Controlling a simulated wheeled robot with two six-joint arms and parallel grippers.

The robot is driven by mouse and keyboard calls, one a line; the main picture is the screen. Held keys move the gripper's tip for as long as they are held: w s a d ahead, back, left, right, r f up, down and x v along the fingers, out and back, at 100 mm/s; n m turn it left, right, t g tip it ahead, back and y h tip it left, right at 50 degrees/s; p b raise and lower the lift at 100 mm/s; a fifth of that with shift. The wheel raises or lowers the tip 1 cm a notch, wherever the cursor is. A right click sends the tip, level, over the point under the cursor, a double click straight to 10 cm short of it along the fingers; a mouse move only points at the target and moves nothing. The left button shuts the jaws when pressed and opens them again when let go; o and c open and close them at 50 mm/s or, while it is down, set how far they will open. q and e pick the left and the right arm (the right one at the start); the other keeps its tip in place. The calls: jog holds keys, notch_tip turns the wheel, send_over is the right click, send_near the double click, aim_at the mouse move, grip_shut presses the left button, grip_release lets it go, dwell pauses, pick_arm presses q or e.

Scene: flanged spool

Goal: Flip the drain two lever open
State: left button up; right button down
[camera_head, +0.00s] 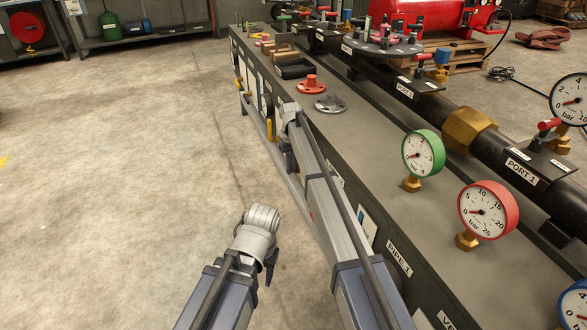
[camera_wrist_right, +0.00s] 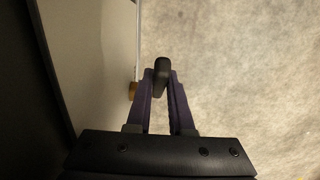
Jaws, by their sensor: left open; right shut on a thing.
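My right gripper (camera_head: 290,164) is low beside the near side face of the long bench, with its jaws pointing down. In the right wrist view my right gripper (camera_wrist_right: 161,88) is shut on a dark, rounded bar-like thing (camera_wrist_right: 161,66). It looks like a lever end, but no label shows. A small brass part (camera_wrist_right: 132,90) sits by the bench side, left of the fingers. A yellow handle (camera_head: 270,130) hangs on the bench side near my right wrist. My left gripper (camera_head: 270,268) is open and empty over the floor, away from the bench.
The bench top carries a green gauge (camera_head: 423,153), a red gauge (camera_head: 488,210), a red handwheel (camera_head: 312,85) and a grey flanged disc (camera_head: 330,104). A dark pipe (camera_head: 510,150) runs along its far side. The concrete floor (camera_head: 110,170) left of the bench is clear.

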jog(key=shift+w, duration=0.15)
jog(key=c, duration=0.8)
grip_release()
jog(key=shift+r, duration=0.15)
jog(key=r+p, duration=0.7)
jog(key=p, duration=0.1)
jog(key=shift+w+a+r, duration=0.2)
jog(key=shift+w+r, duration=0.15)
